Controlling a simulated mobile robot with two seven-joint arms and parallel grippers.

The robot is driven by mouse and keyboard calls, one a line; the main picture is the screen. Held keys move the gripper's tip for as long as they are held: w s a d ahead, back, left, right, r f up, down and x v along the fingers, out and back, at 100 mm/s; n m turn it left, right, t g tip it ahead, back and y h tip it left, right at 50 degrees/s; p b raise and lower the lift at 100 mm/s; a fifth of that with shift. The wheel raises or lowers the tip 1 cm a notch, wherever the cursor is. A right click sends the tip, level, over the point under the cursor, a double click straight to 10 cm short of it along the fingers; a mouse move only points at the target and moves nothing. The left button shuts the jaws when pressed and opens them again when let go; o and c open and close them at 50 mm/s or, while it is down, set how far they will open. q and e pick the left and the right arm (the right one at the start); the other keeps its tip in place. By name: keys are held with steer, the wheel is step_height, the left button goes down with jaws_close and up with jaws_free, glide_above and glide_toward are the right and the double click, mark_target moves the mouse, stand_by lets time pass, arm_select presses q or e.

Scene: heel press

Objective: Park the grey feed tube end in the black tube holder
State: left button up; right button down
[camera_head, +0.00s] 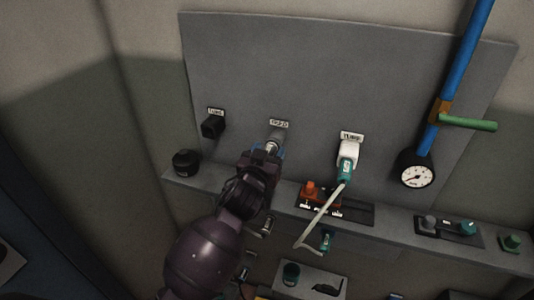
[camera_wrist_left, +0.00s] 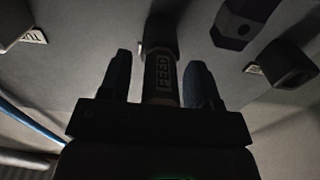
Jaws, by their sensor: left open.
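The grey feed tube end (camera_head: 276,136) sits at the port under the FEED label on the grey panel. In the left wrist view it stands between my fingers with its FEED marking showing (camera_wrist_left: 162,72). My left gripper (camera_head: 267,148) is open around it, one finger on each side (camera_wrist_left: 161,85). Gaps show between fingers and tube end. The black tube holder (camera_head: 211,128) is on the panel to the left, under a small label, with nothing visible in it. In the left wrist view a dark square socket (camera_wrist_left: 290,65) at the right looks like this holder. My right gripper is not in view.
A white connector (camera_head: 348,151) with a green fitting and pale hose is on the panel to the right. A ledge (camera_head: 390,235) below carries a black knob (camera_head: 185,162), an orange part (camera_head: 312,191) and switches. A gauge (camera_head: 416,175) hangs below a blue pipe (camera_head: 461,65).

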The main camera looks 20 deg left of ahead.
arm_select(q)
steer(key=shift+w+r, duration=0.1)
steer(key=shift+r, duration=0.1)
stand_by(0.6)
jaws_close()
steer(key=shift+s+f, duration=0.25)
steer(key=shift+s+a, duration=0.1)
steer(key=shift+s, duration=2.55)
steer(key=shift+s, duration=0.1)
steer(key=s+a, duration=0.1)
steer(key=a, duration=1.8)
steer(key=shift+s, duration=0.25)
stand_by(1.1)
steer(key=shift+w+r, duration=0.1)
steer(key=shift+w, duration=0.05)
